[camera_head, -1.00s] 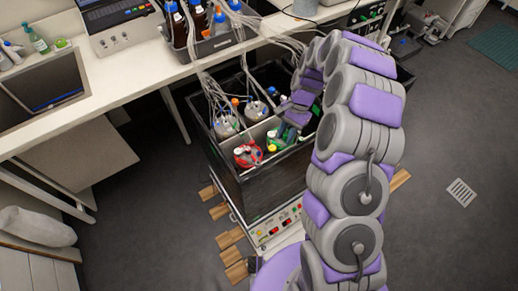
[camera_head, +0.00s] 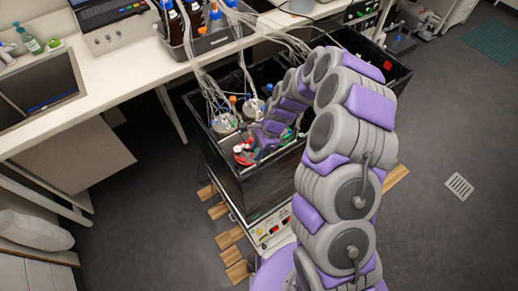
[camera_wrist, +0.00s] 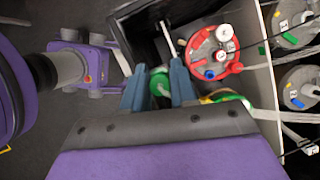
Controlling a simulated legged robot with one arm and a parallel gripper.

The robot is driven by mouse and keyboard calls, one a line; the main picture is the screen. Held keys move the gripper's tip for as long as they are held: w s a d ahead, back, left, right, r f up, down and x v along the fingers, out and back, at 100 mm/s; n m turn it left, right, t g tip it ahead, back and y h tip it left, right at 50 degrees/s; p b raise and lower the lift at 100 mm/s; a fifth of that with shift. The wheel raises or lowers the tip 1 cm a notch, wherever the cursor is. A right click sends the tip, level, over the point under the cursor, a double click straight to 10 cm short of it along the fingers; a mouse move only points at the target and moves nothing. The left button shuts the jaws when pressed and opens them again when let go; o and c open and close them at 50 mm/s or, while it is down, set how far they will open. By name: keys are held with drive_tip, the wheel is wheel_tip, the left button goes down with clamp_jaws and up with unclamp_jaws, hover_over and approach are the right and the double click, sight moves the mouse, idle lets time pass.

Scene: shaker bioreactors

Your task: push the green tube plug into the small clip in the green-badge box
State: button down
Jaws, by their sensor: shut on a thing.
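My gripper (camera_wrist: 158,88) is shut on the green tube plug (camera_wrist: 160,83), which shows between its two blue-grey fingers in the wrist view. In the head view my gripper (camera_head: 262,144) is low inside a black open-topped box (camera_head: 250,188), beside the red-lidded vessel (camera_head: 243,155). That vessel also shows in the wrist view (camera_wrist: 205,62), to the right of the fingers. A green-lidded vessel (camera_head: 287,136) is partly hidden behind my arm. I cannot make out the small clip or a green badge in either view.
Other grey-lidded vessels (camera_wrist: 298,85) with tubes stand across a pale divider (camera_wrist: 266,100). Tubes run up to a bottle tray (camera_head: 212,42) on the bench. A second black box with a red badge (camera_head: 388,66) is at the right.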

drive_tip(key=shift+b+x, duration=0.45)
drive_tip(key=shift+x, duration=0.4)
drive_tip(key=shift+w+d+f, duration=0.1)
drive_tip(key=shift+f, duration=0.15)
drive_tip(key=shift+d+r, duration=0.25)
drive_tip(key=shift+d, duration=0.35)
drive_tip(key=shift+a+p, duration=0.4)
drive_tip(key=shift+a, duration=0.25)
drive_tip(key=shift+d, duration=0.4)
drive_tip(key=shift+a, duration=0.35)
drive_tip(key=shift+d+p, duration=0.15)
drive_tip(key=shift+p, duration=0.2)
drive_tip(key=shift+f, duration=0.55)
drive_tip(key=shift+f+p, duration=0.15)
drive_tip(key=shift+p, duration=0.15)
